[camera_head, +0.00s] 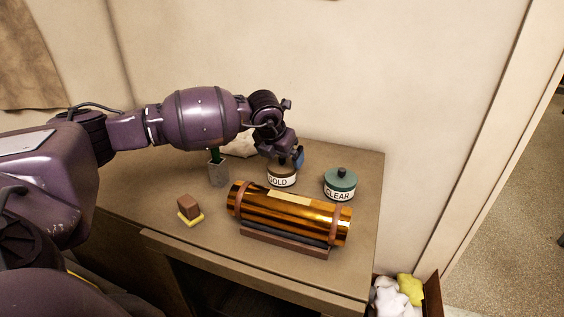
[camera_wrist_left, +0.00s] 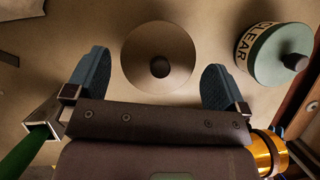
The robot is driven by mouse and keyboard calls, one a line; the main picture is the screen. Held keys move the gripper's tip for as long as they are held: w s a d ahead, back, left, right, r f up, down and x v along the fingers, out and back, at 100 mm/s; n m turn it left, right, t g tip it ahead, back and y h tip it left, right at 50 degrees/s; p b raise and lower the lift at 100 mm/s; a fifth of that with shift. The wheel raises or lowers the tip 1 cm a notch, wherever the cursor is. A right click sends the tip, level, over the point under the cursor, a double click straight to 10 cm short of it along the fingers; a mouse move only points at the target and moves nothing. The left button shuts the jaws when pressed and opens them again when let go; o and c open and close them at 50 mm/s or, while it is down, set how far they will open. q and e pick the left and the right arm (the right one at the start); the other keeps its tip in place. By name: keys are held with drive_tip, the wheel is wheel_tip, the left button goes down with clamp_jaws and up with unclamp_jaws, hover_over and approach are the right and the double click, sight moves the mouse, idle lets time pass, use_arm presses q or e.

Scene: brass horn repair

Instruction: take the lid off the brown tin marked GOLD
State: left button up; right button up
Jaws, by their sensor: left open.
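The brown tin marked GOLD (camera_head: 281,180) stands upright on the table in the head view, its top mostly hidden by my left gripper (camera_head: 290,160). In the left wrist view its round lid (camera_wrist_left: 138,62) is seen from above, with a dark knob (camera_wrist_left: 160,67) at its middle. My left gripper (camera_wrist_left: 156,80) is open and empty. Its two blue fingers show to the left and right of the lid in that view, apart from it. I cannot tell the exact height of the fingers over the lid. My right gripper is in neither view.
A green-lidded tin marked CLEAR (camera_head: 340,184) stands right of the GOLD tin. A shiny brass tube (camera_head: 290,213) lies on a cradle in front. A grey holder (camera_head: 218,173) with a green handle stands left.

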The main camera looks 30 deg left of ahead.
use_arm(q)
drive_tip(key=shift+w+f, duration=0.35)
drive_tip(key=shift+f, duration=0.3)
drive_tip(key=shift+c, duration=0.2)
drive_tip(key=c, duration=0.6)
